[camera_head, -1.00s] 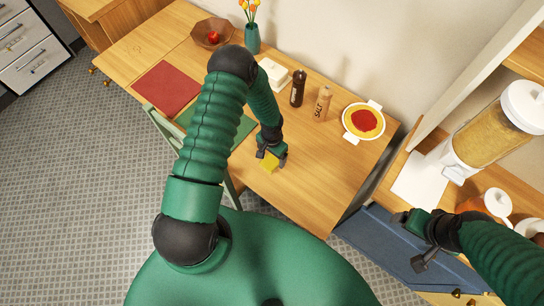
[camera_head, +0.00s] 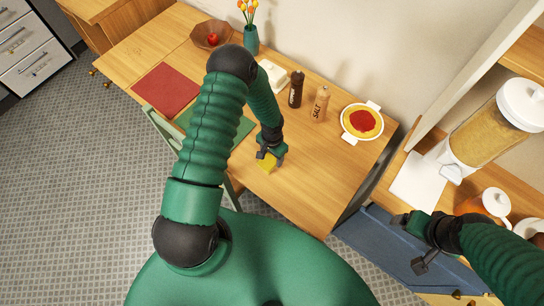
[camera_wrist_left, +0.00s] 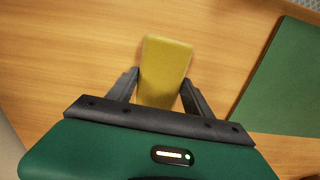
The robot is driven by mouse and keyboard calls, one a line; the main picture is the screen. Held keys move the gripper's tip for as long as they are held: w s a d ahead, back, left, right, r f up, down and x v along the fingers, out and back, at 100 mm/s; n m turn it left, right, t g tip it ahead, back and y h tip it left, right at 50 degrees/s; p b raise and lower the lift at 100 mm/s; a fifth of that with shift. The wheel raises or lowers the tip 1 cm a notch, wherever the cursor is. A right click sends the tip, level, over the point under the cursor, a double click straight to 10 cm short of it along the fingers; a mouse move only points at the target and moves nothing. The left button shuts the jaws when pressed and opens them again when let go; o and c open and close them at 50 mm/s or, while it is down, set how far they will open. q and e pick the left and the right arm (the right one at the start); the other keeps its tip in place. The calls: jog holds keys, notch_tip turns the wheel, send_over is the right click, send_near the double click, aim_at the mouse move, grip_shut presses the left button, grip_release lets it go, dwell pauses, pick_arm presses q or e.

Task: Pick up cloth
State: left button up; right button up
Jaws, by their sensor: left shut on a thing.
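The cloth is a small yellow piece (camera_head: 268,164) at the wooden table, below my left gripper in the head view. My left gripper (camera_head: 269,156) is shut on it. In the left wrist view the yellow cloth (camera_wrist_left: 166,70) sits between the two dark fingers of my left gripper (camera_wrist_left: 161,88), its far end sticking out past them. I cannot tell whether the cloth still touches the table. My right gripper (camera_head: 420,262) is at the lower right, away from the cloth, in front of a blue cabinet front; its fingers are too small to judge.
The wooden table (camera_head: 310,185) is clear around the cloth. Green (camera_head: 233,133) and red (camera_head: 165,90) placemats lie to the left. A pepper mill (camera_head: 296,89), salt mill (camera_head: 320,105) and white dish (camera_head: 361,122) stand behind. A chair (camera_head: 162,125) stands at the near edge.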

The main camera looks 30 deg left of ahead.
aim_at(274, 159)
pick_arm(q)
jog(key=r, duration=0.1)
jog(key=d+r+b, duration=0.1)
jog(key=r, duration=0.1)
jog(key=s+d+b, duration=0.1)
jog(key=s+d, duration=0.1)
jog(key=d, duration=0.2)
jog(key=s+d+r+b, duration=0.1)
jog(key=s+d, duration=0.1)
jog(key=d, duration=0.3)
jog(key=s+d+b, duration=0.2)
jog(key=d, duration=0.3)
jog(key=shift+s+d+r, duration=0.1)
jog(key=shift+d+r, duration=0.1)
jog(key=shift+r, duration=0.1)
jog(key=shift+a, duration=0.1)
